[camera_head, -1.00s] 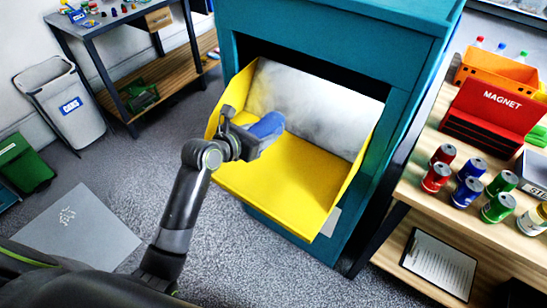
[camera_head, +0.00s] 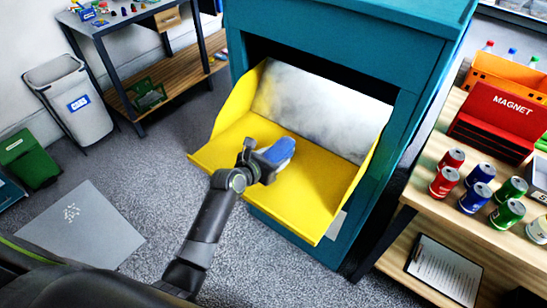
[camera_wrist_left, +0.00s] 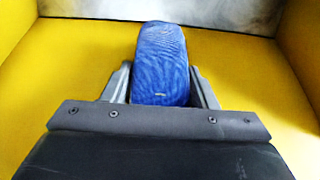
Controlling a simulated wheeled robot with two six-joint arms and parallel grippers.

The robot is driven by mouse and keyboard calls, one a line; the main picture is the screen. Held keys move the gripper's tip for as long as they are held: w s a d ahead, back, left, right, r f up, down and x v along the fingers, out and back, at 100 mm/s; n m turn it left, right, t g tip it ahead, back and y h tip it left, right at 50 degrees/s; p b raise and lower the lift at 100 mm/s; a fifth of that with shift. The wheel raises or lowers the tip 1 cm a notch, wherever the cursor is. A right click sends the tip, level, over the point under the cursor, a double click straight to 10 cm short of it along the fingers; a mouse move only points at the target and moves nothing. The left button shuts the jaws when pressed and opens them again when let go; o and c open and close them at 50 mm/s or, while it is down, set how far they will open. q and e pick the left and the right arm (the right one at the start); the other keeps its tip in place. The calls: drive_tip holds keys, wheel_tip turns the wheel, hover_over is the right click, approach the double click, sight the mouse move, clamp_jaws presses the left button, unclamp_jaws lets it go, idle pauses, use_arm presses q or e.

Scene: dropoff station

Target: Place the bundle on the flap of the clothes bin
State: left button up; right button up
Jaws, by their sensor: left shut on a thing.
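The blue cloth bundle (camera_head: 277,151) is held in my left gripper (camera_head: 265,160), over the yellow flap of the clothes bin. The left wrist view shows the bundle (camera_wrist_left: 161,62) upright between the two fingers of the gripper (camera_wrist_left: 162,85), which are shut on it. The flap (camera_head: 305,203) is open and slopes out from the teal bin (camera_head: 335,42), with yellow side walls and a grey-white back panel. I cannot tell whether the bundle touches the flap. My right gripper is not in view.
A wooden shelf (camera_head: 425,185) with several cans, a red magnet box (camera_head: 497,118) and a clipboard (camera_head: 443,270) stands close to the right. A grey-white can bin (camera_head: 75,105) and a workbench (camera_head: 130,20) stand at the left.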

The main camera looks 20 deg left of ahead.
use_arm(q)
drive_tip(key=o, duration=1)
drive_tip(key=shift+o, duration=0.2)
drive_tip(key=shift+r, duration=0.15)
drive_tip(key=v, duration=1.2)
drive_tip(key=shift+p, duration=0.3)
